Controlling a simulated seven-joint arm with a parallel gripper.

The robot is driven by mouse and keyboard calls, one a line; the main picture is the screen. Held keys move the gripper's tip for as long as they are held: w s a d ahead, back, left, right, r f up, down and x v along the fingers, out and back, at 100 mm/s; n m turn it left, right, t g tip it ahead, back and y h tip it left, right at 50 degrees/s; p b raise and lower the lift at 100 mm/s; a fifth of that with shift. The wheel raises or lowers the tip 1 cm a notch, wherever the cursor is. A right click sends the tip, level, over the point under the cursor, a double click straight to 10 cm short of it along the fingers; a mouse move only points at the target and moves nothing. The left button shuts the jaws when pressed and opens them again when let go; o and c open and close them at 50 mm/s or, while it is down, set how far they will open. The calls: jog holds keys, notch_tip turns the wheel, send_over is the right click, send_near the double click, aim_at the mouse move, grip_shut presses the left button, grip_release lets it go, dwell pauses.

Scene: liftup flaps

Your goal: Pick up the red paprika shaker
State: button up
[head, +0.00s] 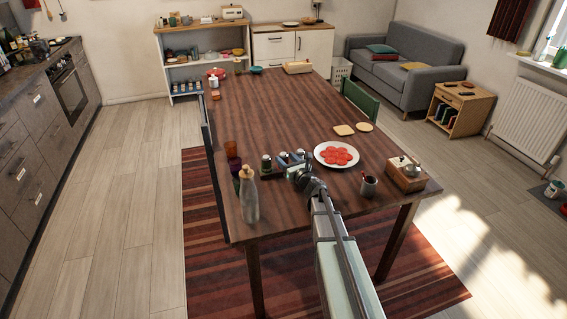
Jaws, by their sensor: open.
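A small group of shakers stands in a dark tray (270,176) near the front of the wooden table. One dark shaker with a pale top (266,164) is at the left of the group, and others stand to its right. I cannot tell which one is the red paprika shaker; no red label is clear at this size. My gripper (296,171) is open, close to the right part of the group, and my arm hides some of it. I cannot tell whether the fingers touch or surround a shaker.
A white plate with red slices (336,154) lies just right of my gripper. A bottle (249,196) and reddish cups (234,166) stand to the left. A mug (369,186) and wooden box (406,175) stand to the right. The table's middle (280,110) is mostly clear.

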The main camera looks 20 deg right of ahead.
jog(key=x, duration=0.3)
jog(key=shift+w+a, duration=0.15)
jog(key=shift+w, duration=0.25)
jog(key=c, duration=0.8)
